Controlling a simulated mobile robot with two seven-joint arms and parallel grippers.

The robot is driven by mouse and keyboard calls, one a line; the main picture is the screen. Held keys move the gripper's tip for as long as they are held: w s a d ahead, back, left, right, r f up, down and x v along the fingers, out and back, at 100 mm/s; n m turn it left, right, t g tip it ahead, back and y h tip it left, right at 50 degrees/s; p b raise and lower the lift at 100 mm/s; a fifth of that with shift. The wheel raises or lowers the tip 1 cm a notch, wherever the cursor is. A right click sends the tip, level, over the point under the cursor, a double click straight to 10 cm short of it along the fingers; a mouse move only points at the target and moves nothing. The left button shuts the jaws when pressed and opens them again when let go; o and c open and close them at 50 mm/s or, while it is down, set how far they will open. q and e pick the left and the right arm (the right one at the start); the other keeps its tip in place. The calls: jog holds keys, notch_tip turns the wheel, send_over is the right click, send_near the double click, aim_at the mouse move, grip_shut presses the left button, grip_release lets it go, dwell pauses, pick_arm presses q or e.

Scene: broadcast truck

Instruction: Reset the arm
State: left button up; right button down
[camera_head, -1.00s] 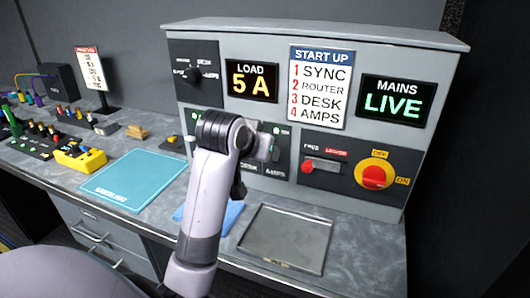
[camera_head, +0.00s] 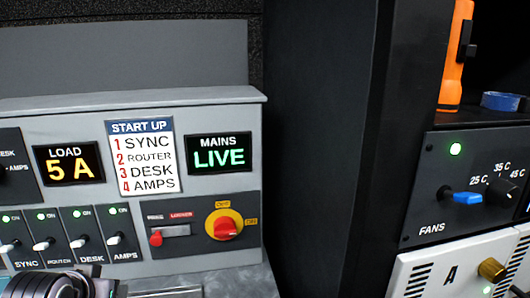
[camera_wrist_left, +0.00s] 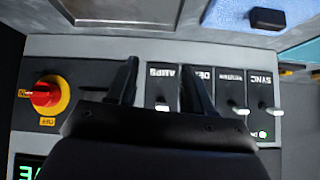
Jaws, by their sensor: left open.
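My left arm shows at the bottom left of the head view, in front of the switch panel (camera_head: 135,262). My left gripper (camera_wrist_left: 158,75) is open and empty in the wrist view. Its two dark fingers stand apart in front of the panel, with the AMPS switch (camera_wrist_left: 163,105) seen between them. I cannot tell whether a finger touches the panel. The SYNC, ROUTER, DESK and AMPS switches have lit green lamps above them in the head view. The load display (camera_head: 70,164) reads 5 A and the mains display (camera_head: 219,153) reads LIVE. My right gripper is not in view.
A red and yellow rotary switch (camera_head: 224,225) and a red lever (camera_head: 156,238) sit on the panel's right. A dark rack holds a FANS unit (camera_head: 430,205) with a blue-handled knob, and an orange torch (camera_head: 455,60).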

pick_arm(q)
jog(key=s+d+f+m+g+h, duration=0.15)
jog(key=s+d+f, duration=0.25)
jog(key=s+f, duration=0.55)
jog(key=s+d+f+m+g+h, duration=0.15)
jog(key=s+d+f+g, duration=0.35)
jog(key=s, duration=0.8)
jog(key=w+d+f+t+h, duration=0.1)
jog(key=w+f+t, duration=0.5)
jog(key=f+t, duration=0.2)
jog(key=shift+w+d+f+m, duration=0.15)
jog(key=shift+d+f+m, duration=0.25)
jog(key=shift+f, duration=0.5)
jog(key=shift+t, duration=0.25)
